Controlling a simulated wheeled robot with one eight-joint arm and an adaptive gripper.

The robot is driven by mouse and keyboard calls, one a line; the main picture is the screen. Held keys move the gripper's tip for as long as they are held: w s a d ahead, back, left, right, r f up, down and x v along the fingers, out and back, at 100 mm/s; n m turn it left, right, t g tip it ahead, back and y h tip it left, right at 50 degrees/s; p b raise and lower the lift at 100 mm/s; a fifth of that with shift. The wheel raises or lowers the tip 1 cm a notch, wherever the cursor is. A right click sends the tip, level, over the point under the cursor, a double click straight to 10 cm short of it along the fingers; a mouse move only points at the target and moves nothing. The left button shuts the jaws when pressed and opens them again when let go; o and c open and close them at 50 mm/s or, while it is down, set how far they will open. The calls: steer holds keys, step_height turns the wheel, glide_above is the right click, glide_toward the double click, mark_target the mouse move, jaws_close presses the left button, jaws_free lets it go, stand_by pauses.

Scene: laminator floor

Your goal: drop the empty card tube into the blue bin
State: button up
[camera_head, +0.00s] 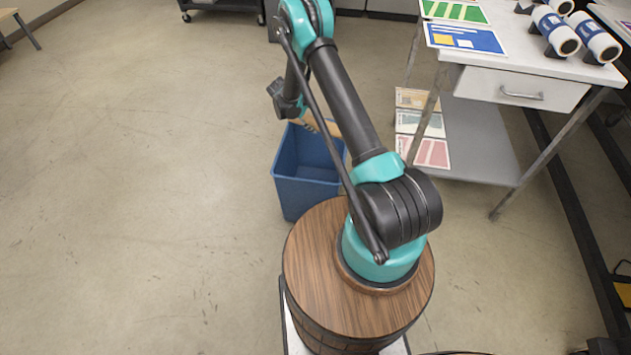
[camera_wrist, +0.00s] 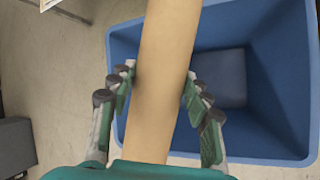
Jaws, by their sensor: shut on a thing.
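The card tube (camera_wrist: 165,65) is a plain tan cylinder, held between the fingers of my gripper (camera_wrist: 160,95) in the wrist view. My gripper is shut on it. The blue bin (camera_wrist: 265,140) lies below and behind the tube in the wrist view, with its open top facing me and its floor visible. The tube crosses over the bin's left part. In the head view the blue bin (camera_head: 300,190) stands on the floor beyond my base. A tan bit of the tube (camera_head: 318,125) shows at the bin's far rim, and my arm hides most of the gripper.
A table (camera_head: 550,60) with a drawer stands to the right, with printed sheets (camera_head: 465,38) and white-and-blue rolls (camera_head: 556,32) on top. More sheets (camera_head: 422,152) lie on its lower shelf (camera_head: 480,150). The floor left of the bin is clear.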

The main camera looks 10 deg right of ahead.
steer(key=shift+s+f, duration=0.15)
steer(key=shift+f, duration=3.1)
steer(key=o, duration=1)
steer(key=shift+c, duration=0.2)
steer(key=shift+r, duration=0.1)
steer(key=v, duration=1.1)
steer(key=shift+a+r, duration=0.2)
steer(key=shift+r, duration=0.15)
steer(key=shift+r, duration=0.1)
